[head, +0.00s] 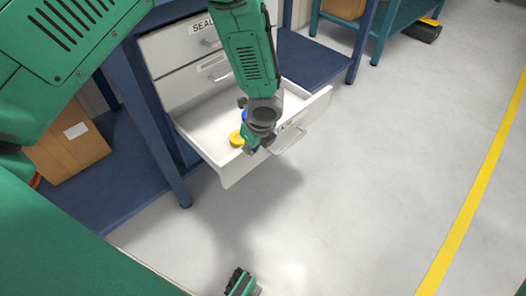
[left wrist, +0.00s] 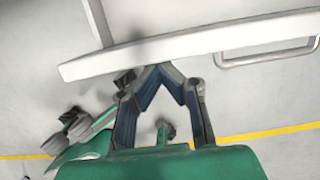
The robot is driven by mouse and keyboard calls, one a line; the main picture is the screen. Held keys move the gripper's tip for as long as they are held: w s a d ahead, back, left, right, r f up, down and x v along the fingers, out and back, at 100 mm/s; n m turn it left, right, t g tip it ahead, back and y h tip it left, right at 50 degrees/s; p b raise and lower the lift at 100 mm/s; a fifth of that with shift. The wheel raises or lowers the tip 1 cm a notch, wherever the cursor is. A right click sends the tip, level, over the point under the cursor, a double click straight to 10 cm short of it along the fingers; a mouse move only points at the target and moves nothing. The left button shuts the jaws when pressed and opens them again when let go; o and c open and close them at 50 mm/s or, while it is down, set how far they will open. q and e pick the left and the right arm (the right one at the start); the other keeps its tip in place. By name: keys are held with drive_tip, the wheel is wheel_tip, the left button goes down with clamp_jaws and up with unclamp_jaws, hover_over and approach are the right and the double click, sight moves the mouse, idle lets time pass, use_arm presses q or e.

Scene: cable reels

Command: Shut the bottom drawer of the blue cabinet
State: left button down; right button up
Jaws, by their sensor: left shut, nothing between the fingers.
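The bottom drawer (head: 212,143) is white and stands pulled out from the cabinet under the blue bench frame. Its front panel (head: 235,172) has a bar handle (head: 293,139), which also shows in the left wrist view (left wrist: 265,56). My left gripper (head: 249,146) is shut and empty, pointing down at the drawer front, left of the handle. In the left wrist view its fingertips (left wrist: 158,68) meet at the edge of the white front panel. I cannot tell whether they touch it.
A round yellow item (head: 237,139) lies in the drawer, partly hidden by my gripper. The drawers above (head: 190,85) are shut. A blue bench leg (head: 165,150) stands left of the drawer, with a cardboard box (head: 70,145) beyond it.

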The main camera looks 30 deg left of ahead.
use_arm(q)
drive_tip(key=w+a+p, duration=0.2)
drive_tip(key=w+a, duration=0.1)
drive_tip(key=a, duration=0.6)
drive_tip(key=w+a+p, duration=0.3)
drive_tip(key=a, duration=0.6)
drive_tip(key=shift+w+p, duration=0.35)
